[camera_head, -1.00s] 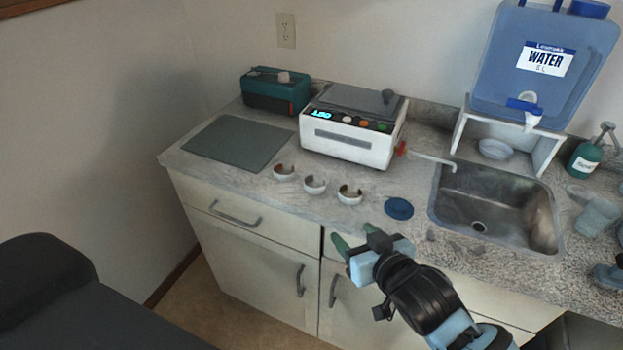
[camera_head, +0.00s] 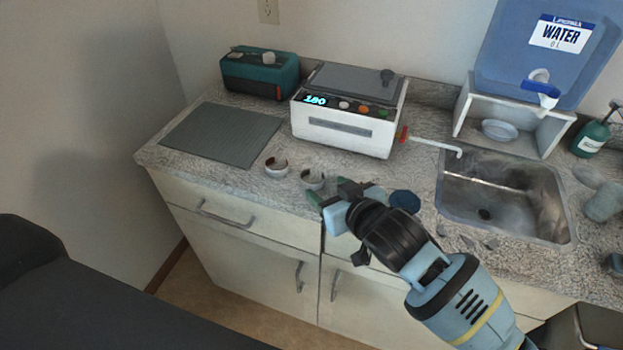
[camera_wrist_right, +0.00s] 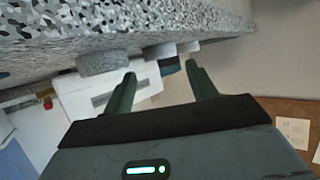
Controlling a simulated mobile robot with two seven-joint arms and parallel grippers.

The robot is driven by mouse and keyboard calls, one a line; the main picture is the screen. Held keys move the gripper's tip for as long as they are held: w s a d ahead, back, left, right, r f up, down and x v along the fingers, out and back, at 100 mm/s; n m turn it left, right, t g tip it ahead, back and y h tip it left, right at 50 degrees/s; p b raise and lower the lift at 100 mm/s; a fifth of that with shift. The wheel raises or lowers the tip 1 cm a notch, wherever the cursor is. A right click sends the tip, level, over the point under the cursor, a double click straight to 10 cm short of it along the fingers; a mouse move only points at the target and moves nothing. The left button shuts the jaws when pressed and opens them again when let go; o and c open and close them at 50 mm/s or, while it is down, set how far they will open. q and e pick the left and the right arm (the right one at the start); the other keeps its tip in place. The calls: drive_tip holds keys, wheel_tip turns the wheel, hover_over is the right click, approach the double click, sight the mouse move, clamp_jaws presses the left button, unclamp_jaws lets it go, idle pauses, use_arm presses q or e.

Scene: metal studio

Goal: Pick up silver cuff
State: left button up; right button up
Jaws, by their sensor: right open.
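Two small open-ended cuffs stand on the counter in the head view: a left one with a reddish inside (camera_head: 276,166) and a pale silvery one (camera_head: 313,179) to its right. A third cuff is hidden behind my right gripper (camera_head: 329,193). I cannot tell for sure which is the silver cuff. My right gripper is at the counter's front edge, just in front of the pale cuff, open and empty. In the wrist view, its green fingers (camera_wrist_right: 160,72) are spread, with small pale shapes beyond them, probably cuffs. My left gripper is not in view.
A dark blue disc (camera_head: 405,201) lies right of my gripper, near the sink (camera_head: 505,200). A grey mat (camera_head: 222,134) lies bare at the left.

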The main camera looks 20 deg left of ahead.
sight(308, 170)
drive_tip(key=shift+x, duration=2.95)
drive_tip(key=shift+r, duration=0.2)
drive_tip(key=shift+c, duration=0.3)
drive_tip(key=c, duration=0.7)
drive_tip(key=shift+r, duration=0.5)
drive_tip(key=r, duration=0.2)
drive_tip(key=shift+s+d+r, duration=0.2)
drive_tip(key=shift+d+r, duration=0.1)
drive_tip(key=shift+d, duration=0.05)
drive_tip(key=s+d, duration=0.3)
drive_tip(key=d, duration=0.1)
drive_tip(key=s+d+r, duration=0.1)
drive_tip(key=s+d, duration=0.2)
drive_tip(key=d, duration=0.1)
drive_tip(key=s+d, duration=0.3)
drive_tip(key=d, duration=0.1)
drive_tip(key=shift+s+d+r, duration=0.1)
drive_tip(key=shift+r, duration=0.05)
